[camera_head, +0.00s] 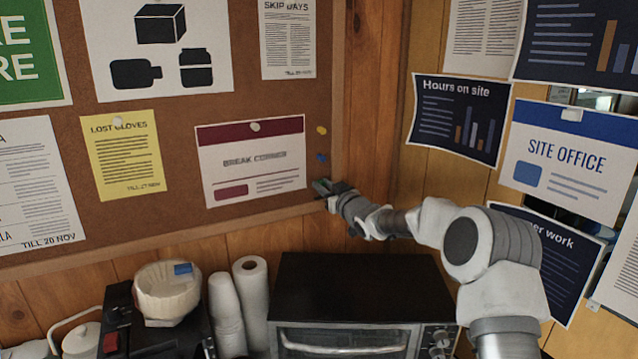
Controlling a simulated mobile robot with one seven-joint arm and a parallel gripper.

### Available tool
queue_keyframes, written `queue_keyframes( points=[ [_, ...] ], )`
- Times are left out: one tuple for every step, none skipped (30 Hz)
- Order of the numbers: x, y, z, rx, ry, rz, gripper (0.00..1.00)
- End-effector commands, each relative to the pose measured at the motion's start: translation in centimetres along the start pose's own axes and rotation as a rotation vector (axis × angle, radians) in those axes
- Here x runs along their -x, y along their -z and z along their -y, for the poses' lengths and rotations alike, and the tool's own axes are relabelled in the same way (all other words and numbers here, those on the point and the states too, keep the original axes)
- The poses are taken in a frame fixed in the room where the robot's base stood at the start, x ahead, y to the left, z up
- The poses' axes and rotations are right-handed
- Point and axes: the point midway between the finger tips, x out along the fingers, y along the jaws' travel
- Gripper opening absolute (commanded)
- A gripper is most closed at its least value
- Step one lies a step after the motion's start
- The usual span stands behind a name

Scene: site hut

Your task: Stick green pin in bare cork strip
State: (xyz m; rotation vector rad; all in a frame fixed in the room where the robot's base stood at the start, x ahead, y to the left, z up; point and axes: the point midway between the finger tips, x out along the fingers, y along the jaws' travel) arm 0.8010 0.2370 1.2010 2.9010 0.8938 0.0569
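The cork board's bare strip (319,95) runs down its right side, between the paper notices and the wooden frame. A yellow pin (321,130) and a blue pin (322,157) are stuck in it, one above the other. My gripper (321,187) is at the strip's lower end, just below the blue pin and right of the "Break corner" notice (252,160). A small dark greenish patch shows at the fingertips; I cannot tell whether it is a green pin or part of the gripper. The finger gap is too small to make out.
The board's wooden frame (337,80) is close beside my gripper. Below stand a black oven (355,285), a paper roll (251,290), stacked cups (226,310) and a coffee filter stack (167,292). Posters, including "Hours on site" (459,115), hang on the right wall behind my arm.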

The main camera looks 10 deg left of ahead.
Motion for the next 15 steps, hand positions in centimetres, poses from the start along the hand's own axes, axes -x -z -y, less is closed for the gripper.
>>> queue_keyframes(
  points=[
    [0.0, 0.09, -0.11, 0.0, -0.002, -0.002, 0.4],
    [0.0, 0.09, -0.14, 0.0, -0.002, -0.002, 0.45],
    [0.01, 0.1, -0.18, 0.0, -0.003, -0.002, 0.51],
    [0.01, 0.11, -0.22, 0.001, -0.004, -0.002, 0.51],
    [0.02, 0.11, -0.26, 0.001, -0.004, -0.002, 0.51],
    [0.03, 0.12, -0.32, 0.001, -0.005, -0.002, 0.51],
    [0.04, 0.12, -0.35, 0.001, -0.006, -0.002, 0.51],
    [0.04, 0.13, -0.39, 0.001, -0.006, -0.002, 0.51],
    [0.05, 0.13, -0.43, 0.001, -0.007, -0.002, 0.51],
    [0.06, 0.14, -0.46, 0.001, -0.007, -0.002, 0.51],
    [0.06, 0.13, -0.49, 0.002, -0.008, -0.002, 0.51],
    [0.06, 0.12, -0.48, 0.002, -0.007, -0.002, 0.51],
    [0.06, 0.1, -0.45, 0.001, -0.007, -0.002, 0.51],
    [0.06, 0.09, -0.42, 0.001, -0.007, -0.001, 0.51],
    [0.05, 0.07, -0.39, 0.001, -0.006, -0.001, 0.51]
  ],
)
